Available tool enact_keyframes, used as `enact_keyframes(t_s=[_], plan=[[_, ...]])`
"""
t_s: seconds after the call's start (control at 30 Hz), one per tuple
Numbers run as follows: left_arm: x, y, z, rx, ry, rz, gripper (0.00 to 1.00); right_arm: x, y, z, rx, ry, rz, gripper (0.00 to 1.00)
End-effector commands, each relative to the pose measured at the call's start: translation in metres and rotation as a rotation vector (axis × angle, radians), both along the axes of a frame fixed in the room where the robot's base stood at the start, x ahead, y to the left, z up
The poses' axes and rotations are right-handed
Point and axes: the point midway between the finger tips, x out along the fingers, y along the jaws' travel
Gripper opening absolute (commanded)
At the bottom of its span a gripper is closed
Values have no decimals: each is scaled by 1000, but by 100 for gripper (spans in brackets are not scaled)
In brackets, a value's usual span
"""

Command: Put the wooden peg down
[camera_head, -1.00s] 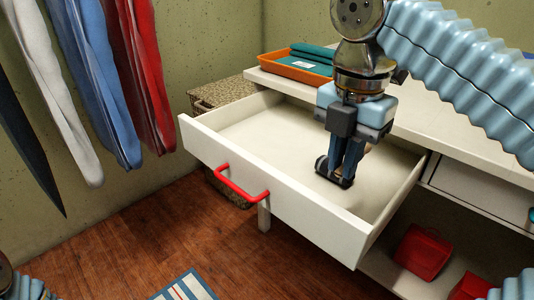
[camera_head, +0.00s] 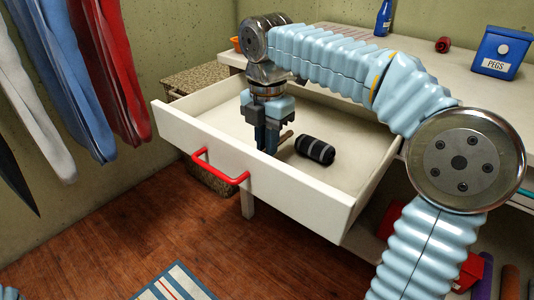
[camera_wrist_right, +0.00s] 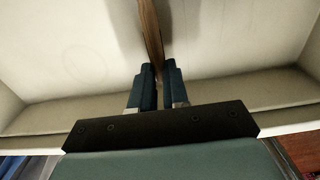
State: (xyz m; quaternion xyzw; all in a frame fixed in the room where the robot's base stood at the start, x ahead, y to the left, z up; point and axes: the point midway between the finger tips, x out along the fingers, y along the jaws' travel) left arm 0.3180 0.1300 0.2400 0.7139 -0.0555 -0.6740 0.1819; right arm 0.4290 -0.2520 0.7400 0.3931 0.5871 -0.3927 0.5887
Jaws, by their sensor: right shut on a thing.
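My right gripper (camera_head: 268,147) is low inside the open white drawer (camera_head: 255,168), near its left front part. It is shut on the wooden peg (camera_head: 286,136), a thin brown stick that pokes out to the right of the fingers. In the right wrist view the peg (camera_wrist_right: 151,28) runs up from between the fingertips (camera_wrist_right: 157,78) over the pale drawer floor. I cannot tell whether the peg touches the floor. My left gripper is not in view.
A black ribbed cylinder (camera_head: 315,150) lies in the drawer, right of my gripper. The drawer has a red handle (camera_head: 220,168). On the tabletop are a blue PEGS box (camera_head: 500,50), a blue bottle (camera_head: 383,18) and a small red item (camera_head: 443,45). Cloths hang at left.

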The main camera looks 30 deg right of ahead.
Motion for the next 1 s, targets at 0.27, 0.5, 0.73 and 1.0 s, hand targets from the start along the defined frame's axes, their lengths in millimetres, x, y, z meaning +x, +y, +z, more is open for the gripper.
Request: enact_keyframes(t_s=[0.27, 0.5, 0.73, 1.0], plan=[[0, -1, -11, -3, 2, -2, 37, 0, 0, -32, 0, 0, -1, 0], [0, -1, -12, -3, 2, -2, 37, 0, 0, -34, 0, 0, 0, 0], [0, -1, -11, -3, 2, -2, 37, 0, 0, -34, 0, 0, 0, 40], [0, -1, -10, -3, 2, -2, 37, 0, 0, -32, 0, 0, 0, 40]])
